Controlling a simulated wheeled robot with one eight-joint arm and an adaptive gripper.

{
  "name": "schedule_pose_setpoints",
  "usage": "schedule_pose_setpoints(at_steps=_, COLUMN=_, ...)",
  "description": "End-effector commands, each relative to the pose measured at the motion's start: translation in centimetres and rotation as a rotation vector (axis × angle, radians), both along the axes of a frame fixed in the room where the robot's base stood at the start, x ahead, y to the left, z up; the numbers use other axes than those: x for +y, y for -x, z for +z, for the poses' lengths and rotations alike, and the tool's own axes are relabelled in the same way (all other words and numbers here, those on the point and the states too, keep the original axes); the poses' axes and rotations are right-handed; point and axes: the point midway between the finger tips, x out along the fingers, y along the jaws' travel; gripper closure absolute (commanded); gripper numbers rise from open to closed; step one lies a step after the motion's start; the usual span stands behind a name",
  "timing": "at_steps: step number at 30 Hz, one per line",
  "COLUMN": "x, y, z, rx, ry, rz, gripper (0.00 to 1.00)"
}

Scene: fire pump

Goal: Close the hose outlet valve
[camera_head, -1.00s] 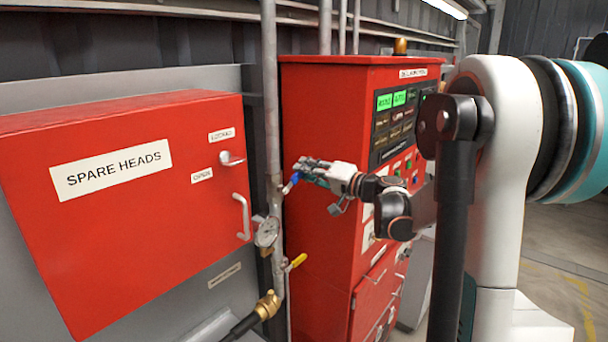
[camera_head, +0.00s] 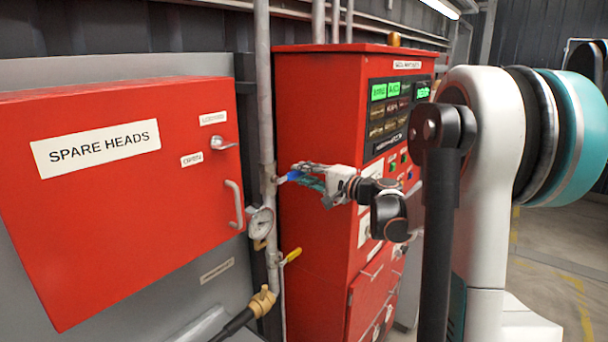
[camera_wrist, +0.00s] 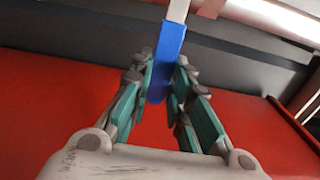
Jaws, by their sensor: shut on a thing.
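A blue-handled lever valve (camera_head: 291,175) sits on the grey vertical pipe between the red cabinets. My gripper (camera_head: 303,176) comes from the right and is shut on this blue handle. In the wrist view, the blue handle (camera_wrist: 169,45) runs between the two finger pads of my gripper (camera_wrist: 163,78), and its pale metal stem goes up out of view. A yellow-handled lever valve (camera_head: 292,255) is lower on the same pipe, just above the brass hose coupling (camera_head: 262,302), with nothing touching it. No label shows which valve is the hose outlet valve.
The red control cabinet (camera_head: 310,115) stands close behind my gripper. A black hose (camera_head: 232,325) leaves the coupling.

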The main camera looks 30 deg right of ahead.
Motion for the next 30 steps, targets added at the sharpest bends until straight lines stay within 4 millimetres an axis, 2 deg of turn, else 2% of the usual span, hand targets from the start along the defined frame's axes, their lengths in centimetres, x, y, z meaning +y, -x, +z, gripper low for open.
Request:
schedule_pose_setpoints(at_steps=10, x=0.0, y=0.1, z=-0.2, rx=0.003, ry=-0.003, rz=0.000, gripper=1.00)
schedule_pose_setpoints(at_steps=11, x=0.0, y=0.1, z=-0.2, rx=0.003, ry=-0.003, rz=0.000, gripper=0.78)
schedule_pose_setpoints(at_steps=13, x=0.0, y=0.1, z=-0.2, rx=0.003, ry=-0.002, rz=0.000, gripper=0.62)
schedule_pose_setpoints(at_steps=24, x=-0.1, y=0.2, z=-0.1, rx=0.002, ry=-0.002, rz=0.000, gripper=0.62)
schedule_pose_setpoints(at_steps=30, x=-0.9, y=2.3, z=-0.1, rx=0.002, ry=-0.002, rz=-0.003, gripper=0.62)
